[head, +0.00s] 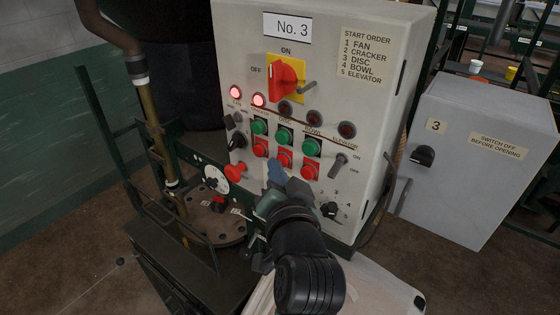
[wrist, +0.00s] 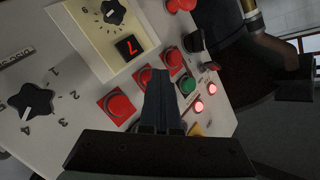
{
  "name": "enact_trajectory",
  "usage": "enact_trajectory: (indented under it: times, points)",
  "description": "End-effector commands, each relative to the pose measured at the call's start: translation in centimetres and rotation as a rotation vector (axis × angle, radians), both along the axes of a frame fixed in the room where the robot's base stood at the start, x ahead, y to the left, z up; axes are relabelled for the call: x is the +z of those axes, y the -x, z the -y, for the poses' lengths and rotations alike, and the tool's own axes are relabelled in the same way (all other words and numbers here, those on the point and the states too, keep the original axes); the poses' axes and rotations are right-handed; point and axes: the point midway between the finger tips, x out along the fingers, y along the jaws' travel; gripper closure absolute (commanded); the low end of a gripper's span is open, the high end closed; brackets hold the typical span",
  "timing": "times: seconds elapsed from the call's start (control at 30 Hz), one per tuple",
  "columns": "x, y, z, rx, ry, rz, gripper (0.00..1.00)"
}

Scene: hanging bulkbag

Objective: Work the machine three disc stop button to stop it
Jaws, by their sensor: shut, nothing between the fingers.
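The control panel (head: 228,60) marked No. 3 stands in front of me. The disc stop button, a red button (head: 284,158), is the lower one in the middle green and red pair. Its red plate also shows in the wrist view (wrist: 146,73), partly covered by my fingers. The green disc button (head: 283,135) is above it. The disc lamp (head: 285,108), third in the row, is dark. My gripper (head: 275,168) is shut and empty, its tips at the disc stop button. In the wrist view the fingertips (wrist: 160,73) overlap it; I cannot tell whether they touch.
Red stop buttons sit close on either side (head: 261,148) (head: 309,171). A red mushroom button (head: 235,172) is lower left, a toggle (head: 337,165) to the right. Two left lamps (head: 247,96) glow red. A red main switch (head: 284,80) is above. A grey box (head: 470,180) stands right.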

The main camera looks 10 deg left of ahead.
Motion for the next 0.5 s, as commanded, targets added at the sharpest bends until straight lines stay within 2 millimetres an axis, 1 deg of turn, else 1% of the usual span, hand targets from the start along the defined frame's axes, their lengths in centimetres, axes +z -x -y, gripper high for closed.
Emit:
enact_trajectory:
  times: [0.3,0.5]
  points:
    - [0.1,1.3,-0.7,-0.001,0.001,0.002,1.0]
    - [0.1,1.4,-0.7,-0.001,0.001,0.002,1.0]
